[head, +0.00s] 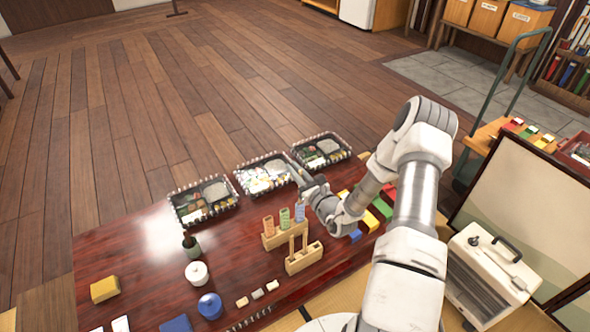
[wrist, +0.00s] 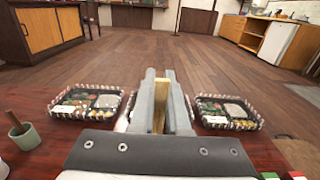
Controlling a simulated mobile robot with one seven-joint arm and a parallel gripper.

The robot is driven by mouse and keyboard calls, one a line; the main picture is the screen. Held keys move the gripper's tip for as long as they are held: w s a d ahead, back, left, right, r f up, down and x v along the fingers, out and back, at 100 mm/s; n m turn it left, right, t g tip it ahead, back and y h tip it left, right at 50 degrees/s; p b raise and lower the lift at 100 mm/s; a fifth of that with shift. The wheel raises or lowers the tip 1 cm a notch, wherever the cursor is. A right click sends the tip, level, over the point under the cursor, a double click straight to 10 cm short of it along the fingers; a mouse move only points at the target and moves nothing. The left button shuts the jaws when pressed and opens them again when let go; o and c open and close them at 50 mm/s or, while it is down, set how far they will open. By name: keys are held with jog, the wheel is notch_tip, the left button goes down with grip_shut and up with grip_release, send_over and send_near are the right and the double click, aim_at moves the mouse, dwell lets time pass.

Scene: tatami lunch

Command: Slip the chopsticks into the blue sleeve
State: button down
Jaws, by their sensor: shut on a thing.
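The blue sleeve (head: 300,212) stands upright in a wooden stand (head: 270,243), at the right end of a row with a green sleeve (head: 284,218) and an orange-pink sleeve (head: 268,226). My gripper (head: 306,183) is behind and above the blue sleeve in the head view, apart from it. It is shut on a narrow golden-brown piece, seemingly the chopsticks (wrist: 159,108), seen between the fingers in the wrist view. Their far end is hard to make out. A second wooden holder (head: 302,263) in front has brown sticks (head: 304,241) standing in it.
Lunch boxes stand along the table's far edge: left (head: 176,212), middle (head: 240,186) and right (head: 345,152). A green cup (head: 190,250), white pot (head: 196,273) and blue pot (head: 210,306) stand left of the holders. Coloured blocks (head: 382,208) lie under my arm.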

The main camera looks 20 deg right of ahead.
jog(key=shift+f+b, duration=0.5)
jog(key=shift+f, duration=0.45)
jog(key=shift+c, duration=1.8)
grip_release()
jog(key=shift+s+d, duration=0.1)
jog(key=shift+s, duration=0.05)
